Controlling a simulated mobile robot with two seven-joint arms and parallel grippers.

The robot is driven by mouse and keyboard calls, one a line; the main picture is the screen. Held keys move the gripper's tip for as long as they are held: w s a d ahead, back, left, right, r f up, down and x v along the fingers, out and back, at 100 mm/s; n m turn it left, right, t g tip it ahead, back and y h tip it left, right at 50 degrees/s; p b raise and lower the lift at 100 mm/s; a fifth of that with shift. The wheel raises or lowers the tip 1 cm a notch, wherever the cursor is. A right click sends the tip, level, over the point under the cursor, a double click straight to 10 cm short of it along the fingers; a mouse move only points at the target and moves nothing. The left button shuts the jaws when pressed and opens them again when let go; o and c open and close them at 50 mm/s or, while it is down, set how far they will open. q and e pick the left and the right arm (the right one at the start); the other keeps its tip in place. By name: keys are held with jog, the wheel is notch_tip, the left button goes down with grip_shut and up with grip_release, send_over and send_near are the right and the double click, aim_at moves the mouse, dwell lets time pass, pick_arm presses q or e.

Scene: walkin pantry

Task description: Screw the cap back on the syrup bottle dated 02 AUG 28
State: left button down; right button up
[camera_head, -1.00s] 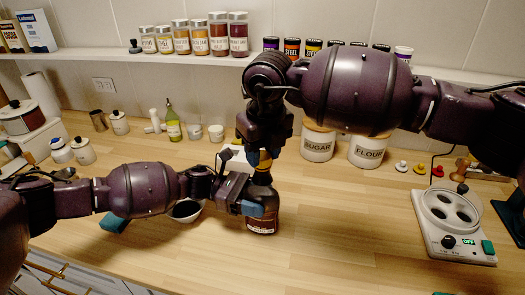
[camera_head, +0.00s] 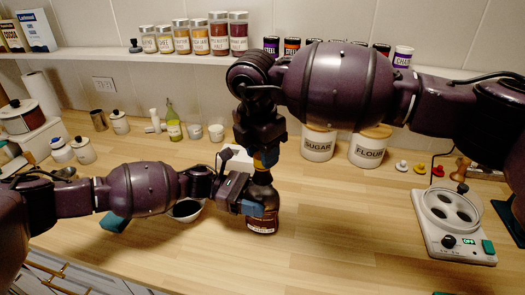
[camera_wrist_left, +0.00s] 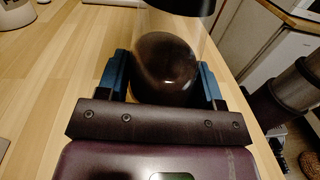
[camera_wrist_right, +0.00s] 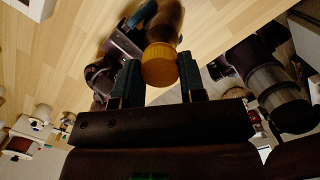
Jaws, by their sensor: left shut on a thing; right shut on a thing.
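The dark brown syrup bottle (camera_head: 262,222) stands upright on the wooden counter, with a label too small to read. My left gripper (camera_head: 254,208) is shut around its body; the left wrist view shows the bottle (camera_wrist_left: 167,62) between the blue fingers. My right gripper (camera_head: 265,158) points down above the bottle, shut on the yellow cap (camera_wrist_right: 159,66). In the right wrist view the cap lines up with the bottle neck (camera_wrist_right: 165,20) and appears to be at its mouth. I cannot tell how far it is threaded.
A dark-filled bowl (camera_head: 186,211) and a blue block (camera_head: 115,222) lie left of the bottle. Sugar (camera_head: 318,145) and flour (camera_head: 369,149) canisters stand behind. The counter front right of the bottle is clear.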

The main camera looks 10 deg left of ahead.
jog(key=m, duration=0.4)
jog(key=shift+m, duration=0.3)
jog(key=m+g, duration=0.1)
jog(key=m, duration=0.3)
jog(key=shift+m+h, duration=0.3)
jog(key=o, duration=0.9)
jog(key=shift+r, duration=2.25)
jog(key=shift+w, duration=0.1)
jog(key=shift+c, duration=0.5)
